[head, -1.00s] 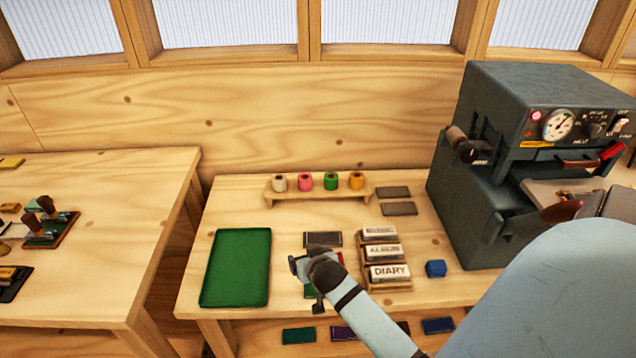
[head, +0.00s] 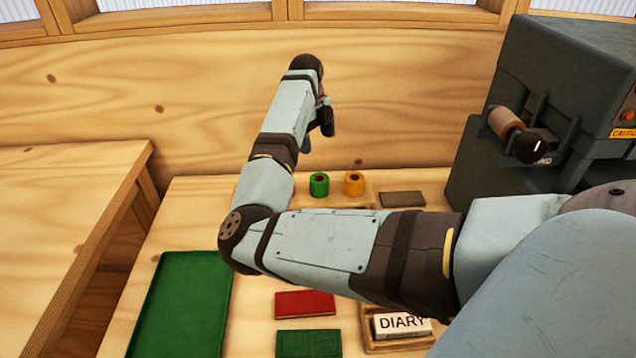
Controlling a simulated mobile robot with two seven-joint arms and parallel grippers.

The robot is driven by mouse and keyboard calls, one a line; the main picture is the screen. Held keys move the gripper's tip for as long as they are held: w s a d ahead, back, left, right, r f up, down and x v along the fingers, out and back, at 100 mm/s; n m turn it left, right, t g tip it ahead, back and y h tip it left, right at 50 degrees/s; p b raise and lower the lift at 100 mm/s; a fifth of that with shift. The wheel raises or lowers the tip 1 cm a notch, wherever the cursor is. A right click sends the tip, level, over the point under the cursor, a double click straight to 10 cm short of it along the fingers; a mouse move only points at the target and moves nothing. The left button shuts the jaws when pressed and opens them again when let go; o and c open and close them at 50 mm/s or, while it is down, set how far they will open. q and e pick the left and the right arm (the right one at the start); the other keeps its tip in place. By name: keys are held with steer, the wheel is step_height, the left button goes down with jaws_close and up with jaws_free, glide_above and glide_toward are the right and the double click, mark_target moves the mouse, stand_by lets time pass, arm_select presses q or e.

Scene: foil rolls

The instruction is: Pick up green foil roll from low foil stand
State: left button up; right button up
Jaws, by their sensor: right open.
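The green foil roll (head: 319,185) stands upright on the low foil stand, next to the orange foil roll (head: 354,183). My arm hides most of the stand and its left part, including the rolls there. My right gripper (head: 317,133) is open and empty, pointing down. In the picture it shows just above the green roll, apart from it. Its height and depth relative to the roll are hard to judge. My left gripper is not in view.
The grey machine (head: 560,110) stands to the right. A dark flat block (head: 402,199) lies right of the stand. A green tray (head: 182,305), a red piece (head: 305,304), a green piece (head: 308,344) and a DIARY block (head: 402,326) lie in front.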

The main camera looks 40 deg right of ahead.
mark_target(319, 178)
steer(key=f, duration=0.5)
steer(key=s+f+b, duration=0.1)
steer(key=f, duration=0.1)
steer(key=shift+a+f, duration=0.1)
steer(key=shift+f, duration=0.25)
steer(key=shift+s+f+b, duration=0.1)
steer(key=shift+f+b, duration=0.35)
steer(key=shift+f, duration=2.3)
steer(key=c, duration=1.1)
